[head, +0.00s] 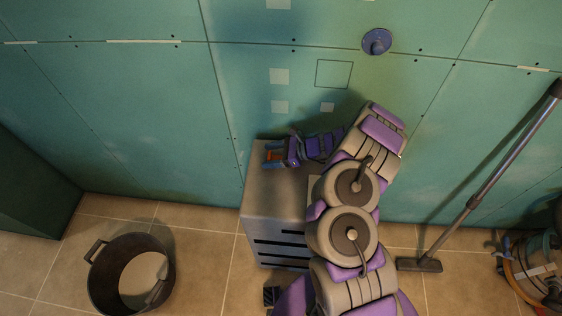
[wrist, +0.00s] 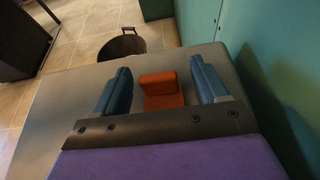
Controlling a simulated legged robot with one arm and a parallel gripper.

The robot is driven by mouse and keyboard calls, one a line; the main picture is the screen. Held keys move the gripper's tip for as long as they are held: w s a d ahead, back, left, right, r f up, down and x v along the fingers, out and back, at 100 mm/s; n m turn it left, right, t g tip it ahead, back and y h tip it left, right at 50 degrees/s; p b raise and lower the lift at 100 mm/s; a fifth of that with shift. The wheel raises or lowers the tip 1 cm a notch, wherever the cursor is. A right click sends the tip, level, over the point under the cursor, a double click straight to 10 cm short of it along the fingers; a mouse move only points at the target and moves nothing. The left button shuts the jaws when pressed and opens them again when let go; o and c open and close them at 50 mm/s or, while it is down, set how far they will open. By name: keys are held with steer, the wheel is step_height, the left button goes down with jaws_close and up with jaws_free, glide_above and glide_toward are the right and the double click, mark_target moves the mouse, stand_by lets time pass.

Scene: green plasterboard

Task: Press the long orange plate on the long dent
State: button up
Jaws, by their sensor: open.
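An orange plate (wrist: 163,92) with a raised back part sits on top of the grey cabinet (wrist: 75,92). My gripper (wrist: 159,70) is open, with one blue finger on each side of the plate and a visible gap to both. In the head view my gripper (head: 267,155) is low over the cabinet top by the wall, and the orange plate (head: 274,155) shows between its fingers. The green plasterboard wall (head: 130,90) stands behind. It has pale patches, a thin outlined square (head: 334,74) and a blue disc (head: 377,41). I cannot make out which mark is the long dent.
A dark bucket (head: 105,275) stands on the tiled floor at left. A vacuum tube (head: 490,185) leans on the wall at right, near a vacuum body (head: 540,270). A dark green block (head: 30,185) is at far left. The floor between bucket and cabinet is clear.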

steer(key=shift+a+f, duration=0.1)
steer(key=shift+a, duration=0.65)
steer(key=shift+d, duration=0.6)
steer(key=c, duration=0.8)
steer(key=shift+a, duration=0.45)
steer(key=c, duration=0.4)
